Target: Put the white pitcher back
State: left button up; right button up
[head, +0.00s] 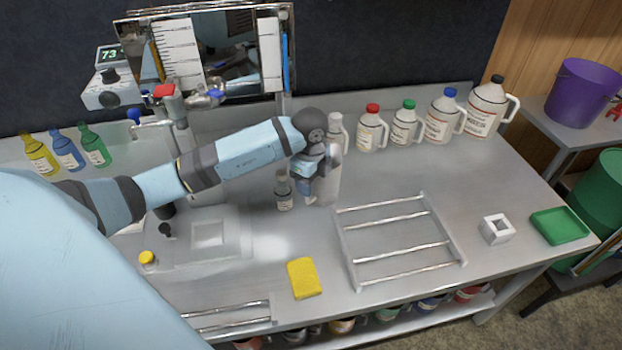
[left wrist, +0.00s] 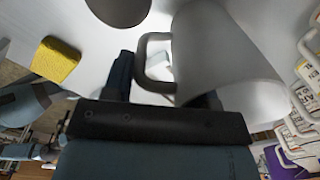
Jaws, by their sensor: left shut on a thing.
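The white pitcher (head: 332,178) is by the middle of the steel table, partly hidden behind my left gripper (head: 310,188) in the head view. It looks about upright there; I cannot tell whether its base touches the table. In the left wrist view the pitcher (left wrist: 225,60) fills the right of the picture, its loop handle on the left side. My left gripper is shut on the pitcher, with one finger seen beside the handle and the other mostly hidden by the pitcher. My right gripper is not in view.
Several capped jugs (head: 371,130) line the back right. A metal rack (head: 400,240), yellow sponge (head: 304,278), white square holder (head: 496,230) and green tray (head: 559,226) lie on the table. The table between rack and jugs is clear.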

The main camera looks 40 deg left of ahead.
pick_arm(q)
jog(key=o, duration=1.5)
jog(key=shift+f, duration=0.1)
